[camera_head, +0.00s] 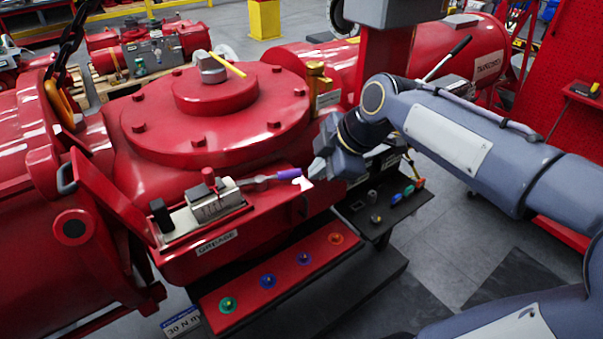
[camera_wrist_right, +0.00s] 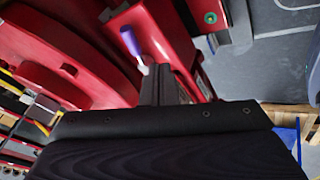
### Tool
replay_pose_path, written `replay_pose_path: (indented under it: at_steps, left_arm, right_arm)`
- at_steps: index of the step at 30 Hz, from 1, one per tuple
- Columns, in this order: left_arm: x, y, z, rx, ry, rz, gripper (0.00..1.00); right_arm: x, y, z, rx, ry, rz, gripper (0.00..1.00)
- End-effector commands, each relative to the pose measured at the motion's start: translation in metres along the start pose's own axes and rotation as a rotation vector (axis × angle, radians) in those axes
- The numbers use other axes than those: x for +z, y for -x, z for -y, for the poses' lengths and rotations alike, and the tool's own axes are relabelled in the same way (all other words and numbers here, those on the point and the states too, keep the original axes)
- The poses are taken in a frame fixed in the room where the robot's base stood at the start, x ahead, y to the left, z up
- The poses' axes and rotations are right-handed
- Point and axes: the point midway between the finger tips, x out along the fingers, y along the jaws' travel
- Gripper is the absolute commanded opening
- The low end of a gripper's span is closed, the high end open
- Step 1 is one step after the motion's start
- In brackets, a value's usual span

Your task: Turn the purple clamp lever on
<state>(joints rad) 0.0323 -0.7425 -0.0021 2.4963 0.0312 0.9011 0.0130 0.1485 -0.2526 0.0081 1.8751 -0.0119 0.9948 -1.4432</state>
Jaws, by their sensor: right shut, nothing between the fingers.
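The purple clamp lever (camera_head: 288,174) sticks out to the right from a clamp (camera_head: 214,201) on the red valve actuator (camera_head: 170,165). A small white piece shows at the lever's right end. In the right wrist view, the purple lever (camera_wrist_right: 130,42) lies just beyond and left of the fingertips. My right gripper (camera_head: 318,172) is shut and empty, close to the lever's right end. In the right wrist view, its fingers (camera_wrist_right: 160,70) are together beside the white piece; whether they touch it I cannot tell. My left gripper is not in view.
A red ledge (camera_head: 285,283) with several coloured knobs lies below the lever. A dark shelf (camera_head: 385,212) with small parts is below my right gripper. The actuator's round bolted cover (camera_head: 215,130) rises behind the lever. Open floor (camera_head: 460,255) lies to the right.

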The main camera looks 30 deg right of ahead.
Motion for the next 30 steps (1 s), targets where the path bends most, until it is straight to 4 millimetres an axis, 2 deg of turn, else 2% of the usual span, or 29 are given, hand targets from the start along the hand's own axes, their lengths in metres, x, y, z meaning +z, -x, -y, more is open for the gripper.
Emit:
replay_pose_path:
  at_steps: [3,9,12,18,30]
  left_arm:
    - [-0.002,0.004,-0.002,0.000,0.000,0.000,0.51]
    - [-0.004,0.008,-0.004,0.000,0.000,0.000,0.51]
    - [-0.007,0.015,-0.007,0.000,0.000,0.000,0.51]
    - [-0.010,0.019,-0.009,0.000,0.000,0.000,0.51]
    - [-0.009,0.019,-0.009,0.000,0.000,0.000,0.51]
  right_arm:
    - [0.000,-0.027,0.001,-0.009,-0.001,0.002,0.00]
    - [0.000,-0.069,0.001,-0.009,0.000,0.002,0.00]
    - [0.001,-0.077,-0.014,-0.005,-0.002,0.001,0.00]
    - [0.003,-0.089,-0.029,-0.002,-0.001,0.000,0.00]
    - [0.004,-0.092,-0.031,-0.002,0.001,0.000,0.00]
